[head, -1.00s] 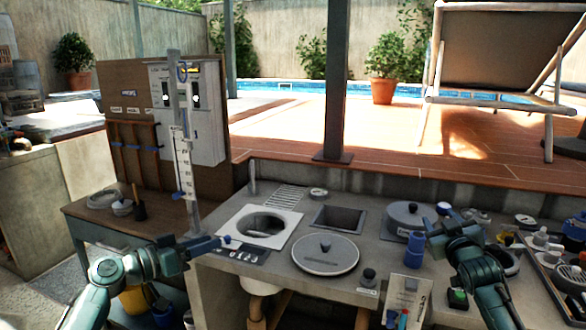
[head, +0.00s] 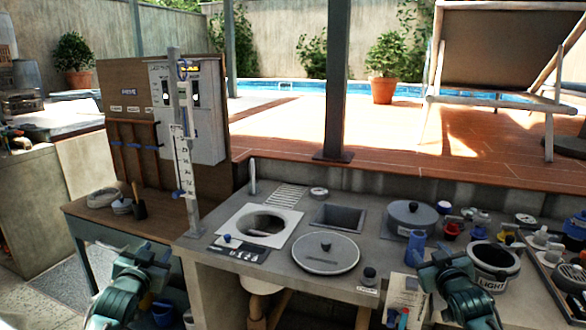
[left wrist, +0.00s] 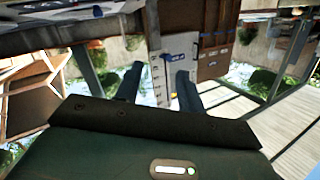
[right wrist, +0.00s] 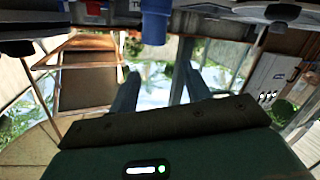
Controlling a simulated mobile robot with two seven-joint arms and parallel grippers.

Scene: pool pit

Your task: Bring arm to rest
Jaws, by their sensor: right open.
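My left gripper (head: 148,258) is at the lower left of the head view, in front of the wooden side table and short of the worktop. In the left wrist view its two fingers (left wrist: 158,86) stand apart with nothing between them, so it is open and empty. My right gripper (head: 440,258) is at the lower right of the head view, at the worktop's front part, near a blue cup (head: 416,247). In the right wrist view its fingers (right wrist: 158,84) are apart and empty. Fingertips are hard to make out in the head view.
The grey worktop (head: 381,263) holds a round lid (head: 325,254), a white-framed round opening (head: 289,217), a square basin (head: 340,217) and a grey drum (head: 411,218). A pot marked LIGHT (head: 495,268) stands right of my right gripper. A post with a scale (head: 184,160) rises at the left.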

